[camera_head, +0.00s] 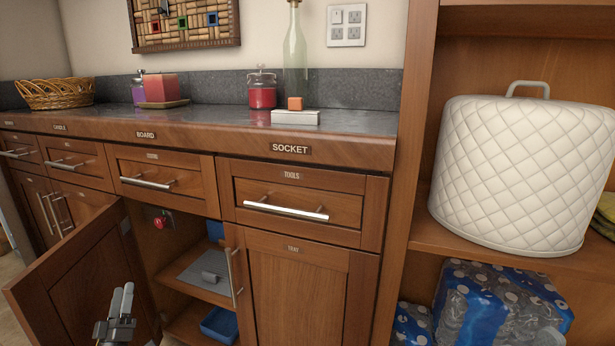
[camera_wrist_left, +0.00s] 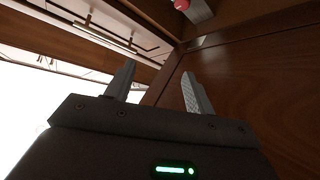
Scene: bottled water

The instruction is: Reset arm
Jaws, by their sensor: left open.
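My left gripper (camera_head: 122,300) shows at the bottom left of the head view, in front of the open cabinet door (camera_head: 85,275). It points upward. In the left wrist view my left gripper (camera_wrist_left: 160,88) has its two fingers apart with nothing between them. The door's wood panel (camera_wrist_left: 245,90) fills the right side of that view. My right gripper is in neither view.
The open cabinet (camera_head: 195,270) holds a grey item on a shelf and a blue bin (camera_head: 220,322) below. The counter (camera_head: 340,121) carries a glass bottle (camera_head: 295,60), a red jar (camera_head: 262,92) and a basket (camera_head: 55,94). Wrapped bottle packs (camera_head: 495,310) sit at lower right.

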